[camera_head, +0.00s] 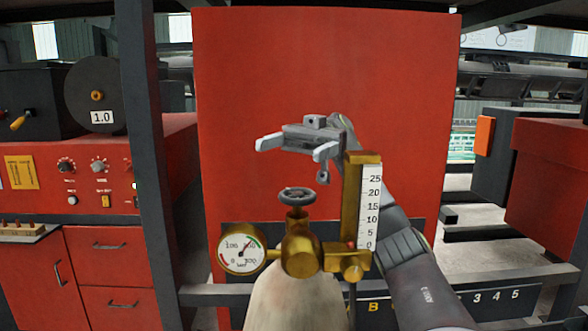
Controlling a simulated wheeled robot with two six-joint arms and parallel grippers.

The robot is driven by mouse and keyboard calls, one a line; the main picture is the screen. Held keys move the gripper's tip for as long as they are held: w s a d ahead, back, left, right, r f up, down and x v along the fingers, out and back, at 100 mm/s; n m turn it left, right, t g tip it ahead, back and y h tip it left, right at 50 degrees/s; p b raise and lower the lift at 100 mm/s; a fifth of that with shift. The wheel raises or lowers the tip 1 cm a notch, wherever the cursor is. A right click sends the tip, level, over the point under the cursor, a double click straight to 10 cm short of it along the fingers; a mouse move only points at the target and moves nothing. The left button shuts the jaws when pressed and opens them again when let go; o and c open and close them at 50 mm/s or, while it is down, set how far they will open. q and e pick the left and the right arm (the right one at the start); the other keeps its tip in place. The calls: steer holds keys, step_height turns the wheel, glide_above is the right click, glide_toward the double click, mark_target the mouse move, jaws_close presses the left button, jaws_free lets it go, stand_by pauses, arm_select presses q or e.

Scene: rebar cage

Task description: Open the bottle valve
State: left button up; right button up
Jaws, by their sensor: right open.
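The bottle valve's grey handwheel (297,195) sits on top of the brass regulator body (300,250) in the middle of the head view. The pale gas bottle (290,303) stands upright below it, its lower part out of frame. A round pressure gauge (241,248) is on the left of the regulator. A brass flow meter (362,210) with a white scale stands on its right. My right gripper (296,160) is open and empty, above and behind the handwheel in the picture, with a gap between them. My left gripper is not in view.
A large red panel (240,90) stands behind the bottle. A dark post (148,170) stands on the left, beside a red cabinet (100,265) with knobs and drawers. The flow meter stands in front of part of my right arm.

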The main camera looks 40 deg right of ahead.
steer(key=s+d+f+n+t+y+b, duration=0.1)
steer(key=d+f+n+t+y+b, duration=0.1)
steer(key=d+f+n+t+b, duration=0.25)
steer(key=n+t+h+b, duration=0.3)
steer(key=n+t+b, duration=0.8)
steer(key=n, duration=1.1)
glide_toward(306, 193)
steer(key=shift+g, duration=0.95)
steer(key=p+x, duration=0.1)
steer(key=x, duration=0.2)
steer(key=p+x, duration=0.1)
steer(key=x, duration=0.2)
steer(key=w+p+x, duration=0.1)
steer(key=x, duration=0.3)
steer(key=shift+d+p, duration=0.3)
steer(key=shift+p, duration=0.05)
steer(key=shift+w+a+f+p, duration=0.25)
steer(key=shift+a+p, duration=0.25)
steer(key=shift+p, duration=0.4)
steer(key=shift+a, duration=0.2)
